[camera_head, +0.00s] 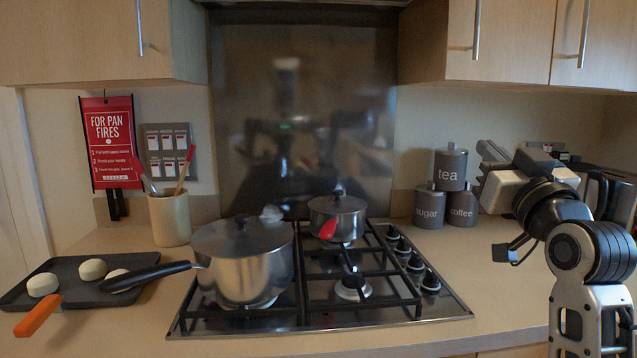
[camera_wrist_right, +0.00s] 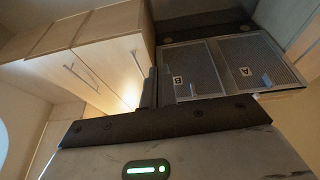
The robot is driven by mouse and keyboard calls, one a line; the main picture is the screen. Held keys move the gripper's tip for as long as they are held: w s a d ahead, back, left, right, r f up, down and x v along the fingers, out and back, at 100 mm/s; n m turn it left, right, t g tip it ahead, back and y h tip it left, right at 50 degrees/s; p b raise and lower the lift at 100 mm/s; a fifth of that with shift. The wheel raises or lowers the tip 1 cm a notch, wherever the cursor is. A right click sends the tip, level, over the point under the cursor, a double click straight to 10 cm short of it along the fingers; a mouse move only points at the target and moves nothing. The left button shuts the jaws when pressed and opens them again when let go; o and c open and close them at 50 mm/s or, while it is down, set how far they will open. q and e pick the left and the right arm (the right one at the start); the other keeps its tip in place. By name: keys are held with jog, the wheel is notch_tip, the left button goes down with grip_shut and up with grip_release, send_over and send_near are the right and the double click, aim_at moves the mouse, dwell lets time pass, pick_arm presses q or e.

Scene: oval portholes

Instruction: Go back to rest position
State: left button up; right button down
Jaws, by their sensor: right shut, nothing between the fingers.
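My right arm stands at the right of the head view, raised over the right end of the counter. Its right gripper (camera_head: 489,156) points left and up, close to the canisters in the picture, and is shut with nothing in it. In the right wrist view the closed fingers of the right gripper (camera_wrist_right: 150,88) point up towards the wall cabinets and the hood. My left gripper is not in view.
A large lidded pot (camera_head: 243,270) and a small lidded pan (camera_head: 337,217) stand on the gas hob (camera_head: 440,307). The tea canister (camera_head: 450,168) sits on two others. A dark tray (camera_head: 70,275) lies at left. Wall cabinets (camera_head: 500,40) hang above.

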jog(key=s+a+f+g, duration=0.2)
jog(key=f, duration=0.9)
jog(key=s+a+f+n+g, duration=0.1)
jog(key=s+a+f+g, duration=0.1)
jog(key=f, duration=0.9)
jog(key=s+a+f+g, duration=0.2)
jog(key=f, duration=0.8)
jog(key=s+a+f+g, duration=0.2)
jog(key=s+f, duration=0.7)
jog(key=s, duration=0.1)
jog(key=s+a+f+g+y, duration=0.1)
jog(key=s+a+f+g, duration=0.2)
jog(key=s+f, duration=0.7)
jog(key=shift+y, duration=0.3)
jog(key=shift+f, duration=0.1)
